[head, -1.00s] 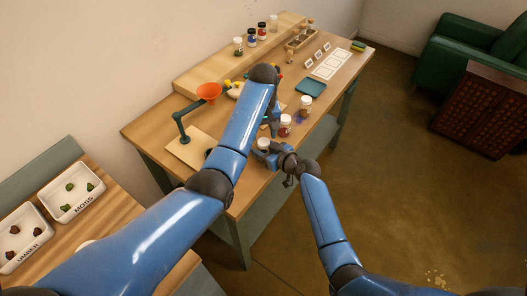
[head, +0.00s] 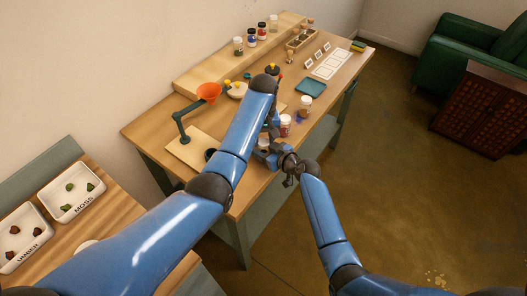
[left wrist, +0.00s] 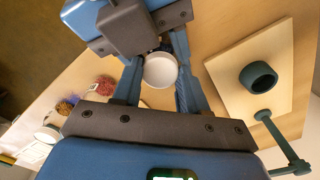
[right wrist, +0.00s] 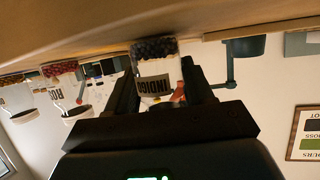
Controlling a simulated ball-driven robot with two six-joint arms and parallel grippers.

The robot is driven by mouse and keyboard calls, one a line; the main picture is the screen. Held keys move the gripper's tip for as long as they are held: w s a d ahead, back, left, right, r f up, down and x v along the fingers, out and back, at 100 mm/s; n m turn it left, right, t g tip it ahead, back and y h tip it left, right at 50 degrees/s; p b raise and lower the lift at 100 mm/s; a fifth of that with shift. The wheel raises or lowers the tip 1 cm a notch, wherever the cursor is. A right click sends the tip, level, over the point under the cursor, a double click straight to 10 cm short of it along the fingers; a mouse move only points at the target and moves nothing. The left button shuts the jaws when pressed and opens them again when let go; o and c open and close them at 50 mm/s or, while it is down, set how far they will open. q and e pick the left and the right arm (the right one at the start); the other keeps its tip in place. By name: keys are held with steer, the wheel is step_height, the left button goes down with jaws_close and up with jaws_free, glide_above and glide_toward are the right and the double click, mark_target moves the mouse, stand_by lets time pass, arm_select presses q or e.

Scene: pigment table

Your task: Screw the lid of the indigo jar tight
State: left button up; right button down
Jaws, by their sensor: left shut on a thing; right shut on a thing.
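The indigo jar (right wrist: 155,84) is in the right wrist view, upside down in the picture, with dark pigment and an INDIGO label. My right gripper (right wrist: 160,92) is shut on the jar's sides. In the left wrist view the white round lid (left wrist: 160,71) is seen from above. My left gripper (left wrist: 158,84) is shut on it, one finger at each side. The rest of the jar is hidden beneath the lid there. In the head view both grippers meet at the table's near edge and mostly hide the jar. The thread between lid and jar is not visible.
A red-pigment jar (head: 285,126) and another lidded jar (head: 305,104) stand just beyond my grippers. A blue tray (head: 311,88) lies farther back.

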arm_select(q)
steer(key=shift+a+m, duration=0.1)
steer(key=shift+m, duration=1.5)
arm_select(e)
steer(key=shift+d, duration=0.1)
arm_select(q)
steer(key=o, duration=1.2)
steer(key=shift+c, duration=0.2)
steer(key=shift+d, duration=0.25)
step_height(320, 180, up, 4)
steer(key=shift+f, duration=0.25)
arm_select(e)
steer(key=shift+f, duration=0.1)
arm_select(q)
steer(key=shift+a+r, duration=0.1)
steer(key=shift+r, duration=0.45)
arm_select(e)
steer(key=shift+s, duration=0.1)
